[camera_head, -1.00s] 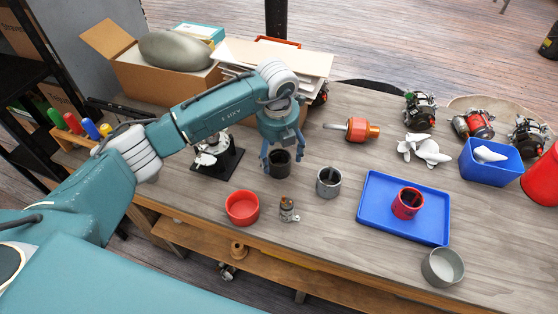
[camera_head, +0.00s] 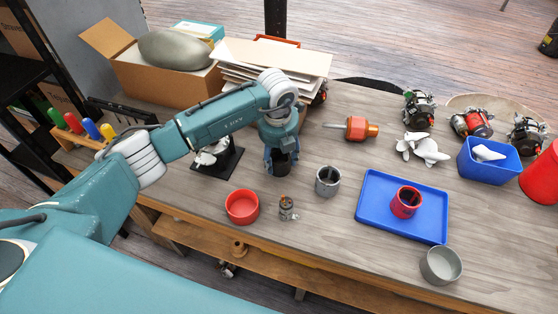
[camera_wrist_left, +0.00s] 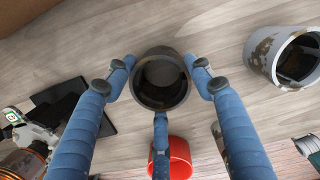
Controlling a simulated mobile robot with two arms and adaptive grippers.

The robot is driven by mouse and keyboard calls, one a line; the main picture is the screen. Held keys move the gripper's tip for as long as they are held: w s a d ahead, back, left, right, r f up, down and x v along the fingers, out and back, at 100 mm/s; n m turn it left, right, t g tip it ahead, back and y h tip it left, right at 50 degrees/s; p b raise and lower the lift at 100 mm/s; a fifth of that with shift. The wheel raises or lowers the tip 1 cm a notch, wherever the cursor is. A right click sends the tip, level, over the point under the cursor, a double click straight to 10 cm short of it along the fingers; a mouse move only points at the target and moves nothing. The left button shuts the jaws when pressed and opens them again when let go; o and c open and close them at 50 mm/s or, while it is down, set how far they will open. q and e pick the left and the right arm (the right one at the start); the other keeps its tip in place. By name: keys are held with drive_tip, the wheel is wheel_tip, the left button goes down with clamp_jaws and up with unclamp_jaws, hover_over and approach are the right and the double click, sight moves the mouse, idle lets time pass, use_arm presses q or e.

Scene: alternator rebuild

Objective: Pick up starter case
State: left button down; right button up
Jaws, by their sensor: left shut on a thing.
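The starter case, a dark, hollow, open-topped cylinder (camera_head: 282,167), stands upright near the middle of the workbench. My left gripper (camera_head: 281,160) points down over it, shut on it with the fingers around its outside. In the left wrist view the case (camera_wrist_left: 158,99) sits between the fingertips of my left gripper (camera_wrist_left: 160,82), its round opening facing the camera. In the head view the fingers hide much of the case. It appears still at bench height. My right gripper is not in view.
A grey cylinder (camera_head: 327,181), a red bowl (camera_head: 242,207) and a small metal part (camera_head: 287,208) stand close by. A blue tray (camera_head: 376,222) bearing a red cylinder (camera_head: 405,203) lies to the right. A black stand (camera_head: 218,166) is just left. The front of the bench (camera_head: 340,240) has free room.

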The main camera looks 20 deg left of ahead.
use_arm(q)
drive_tip(key=shift+r, duration=0.15)
wheel_tip(320, 180, up, 20)
drive_tip(key=b, duration=0.3)
drive_tip(key=shift+b, duration=0.3)
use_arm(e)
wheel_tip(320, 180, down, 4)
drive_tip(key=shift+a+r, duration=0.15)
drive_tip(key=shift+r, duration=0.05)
use_arm(q)
drive_tip(key=shift+a, duration=0.1)
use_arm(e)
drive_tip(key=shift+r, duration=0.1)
